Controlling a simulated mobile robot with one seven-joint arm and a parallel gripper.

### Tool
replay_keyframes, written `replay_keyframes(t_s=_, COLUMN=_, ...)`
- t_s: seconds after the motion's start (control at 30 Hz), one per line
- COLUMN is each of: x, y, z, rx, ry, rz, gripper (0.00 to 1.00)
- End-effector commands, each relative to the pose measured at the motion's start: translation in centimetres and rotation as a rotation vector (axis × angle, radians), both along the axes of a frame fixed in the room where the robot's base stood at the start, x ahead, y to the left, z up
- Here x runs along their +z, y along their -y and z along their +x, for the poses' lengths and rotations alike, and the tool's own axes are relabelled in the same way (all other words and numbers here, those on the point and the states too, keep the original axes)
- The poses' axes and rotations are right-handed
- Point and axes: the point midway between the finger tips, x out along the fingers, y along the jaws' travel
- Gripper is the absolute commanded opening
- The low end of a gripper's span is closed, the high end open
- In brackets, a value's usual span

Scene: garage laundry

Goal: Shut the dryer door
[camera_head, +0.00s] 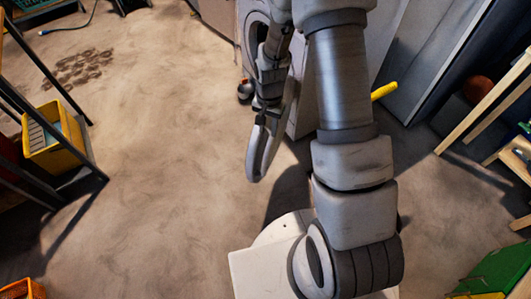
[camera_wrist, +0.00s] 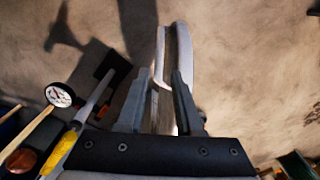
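The dryer door (camera_head: 264,150) is a pale, rounded panel seen nearly edge-on, swung out from the dryer (camera_head: 252,38) and standing open over the floor. My gripper (camera_head: 267,118) points down at the door's upper part. In the wrist view, the door (camera_wrist: 177,50) runs away from me between the two fingers of my gripper (camera_wrist: 161,75). The fingers are apart, one on each side of the door's edge. Whether either finger touches the door is hard to tell. My arm hides much of the dryer's front.
A yellow bin (camera_head: 55,140) stands by a dark metal frame on the left. A yellow handle (camera_head: 384,91) lies just right of my arm. Wooden legs (camera_head: 485,105) stand at the right, and a green box (camera_head: 497,272) is at bottom right. The floor left of the door is clear.

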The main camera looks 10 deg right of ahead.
Motion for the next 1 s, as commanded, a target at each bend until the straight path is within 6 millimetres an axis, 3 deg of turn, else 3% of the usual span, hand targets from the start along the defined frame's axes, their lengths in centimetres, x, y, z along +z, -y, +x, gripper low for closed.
replay_keyframes(t_s=0.17, x=-2.7, y=0.0, z=0.0, rx=0.0, ry=-0.004, rz=0.0, gripper=0.34)
replay_keyframes(t_s=0.7, x=-14.1, y=-0.2, z=0.0, rx=0.001, ry=-0.003, rz=-0.001, gripper=0.34)
replay_keyframes(t_s=1.0, x=-17.0, y=-0.3, z=0.1, rx=0.001, ry=0.0, rz=0.0, gripper=0.34)
